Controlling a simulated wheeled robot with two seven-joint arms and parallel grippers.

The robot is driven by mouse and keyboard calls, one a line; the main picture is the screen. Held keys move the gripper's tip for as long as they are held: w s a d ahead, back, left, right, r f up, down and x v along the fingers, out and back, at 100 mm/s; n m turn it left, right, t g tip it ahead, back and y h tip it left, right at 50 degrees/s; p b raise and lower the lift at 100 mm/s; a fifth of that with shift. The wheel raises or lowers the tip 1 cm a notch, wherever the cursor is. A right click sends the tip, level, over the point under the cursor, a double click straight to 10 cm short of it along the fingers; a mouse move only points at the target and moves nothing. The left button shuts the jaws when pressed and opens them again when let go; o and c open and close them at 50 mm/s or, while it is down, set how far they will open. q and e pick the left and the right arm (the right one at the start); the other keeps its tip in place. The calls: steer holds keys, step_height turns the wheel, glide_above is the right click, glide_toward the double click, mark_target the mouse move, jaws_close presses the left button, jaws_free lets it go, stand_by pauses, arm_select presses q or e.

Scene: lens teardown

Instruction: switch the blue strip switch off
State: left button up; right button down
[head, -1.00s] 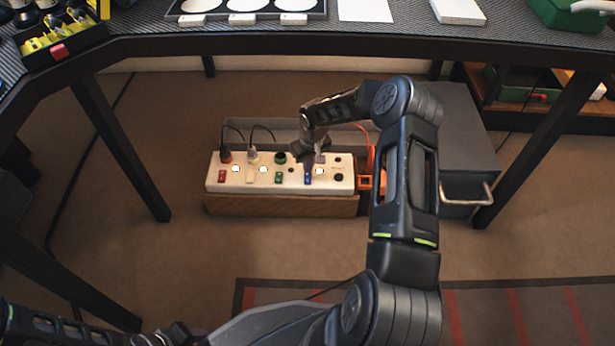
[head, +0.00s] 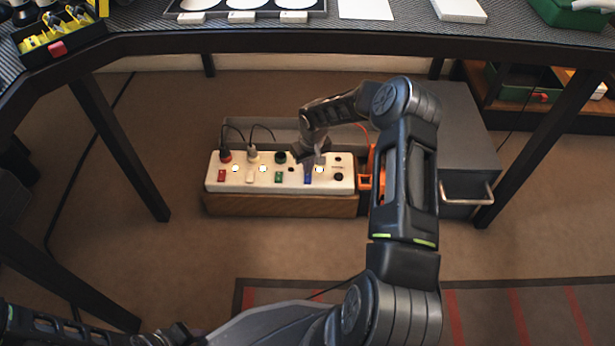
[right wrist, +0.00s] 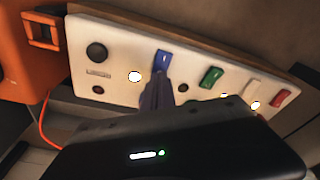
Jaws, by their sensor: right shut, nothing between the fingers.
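The white power strip (head: 331,184) lies on a wooden box under the table. Its blue switch (head: 308,178) is on the right part of the strip. It also shows in the right wrist view (right wrist: 162,60), and the round lamp (right wrist: 134,76) beside it glows. My right gripper (head: 314,163) reaches down over the strip. In the right wrist view its fingers (right wrist: 156,88) are shut and empty, with the tips at the blue switch's lower edge. I cannot tell whether they touch it. My left gripper is not clearly seen.
Red (head: 221,175), white (head: 249,175) and green (head: 278,177) switches sit along the strip, with plugs above the red and white ones. The lamp next to the green switch is dark. An orange object (right wrist: 35,50) stands at the strip's end. A grey drawer unit (head: 465,150) is to the right.

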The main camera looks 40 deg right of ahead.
steer(key=shift+f+b, duration=0.35)
steer(key=shift+f, duration=0.15)
steer(key=shift+r+p, duration=2.4)
steer(key=shift+r, duration=1.15)
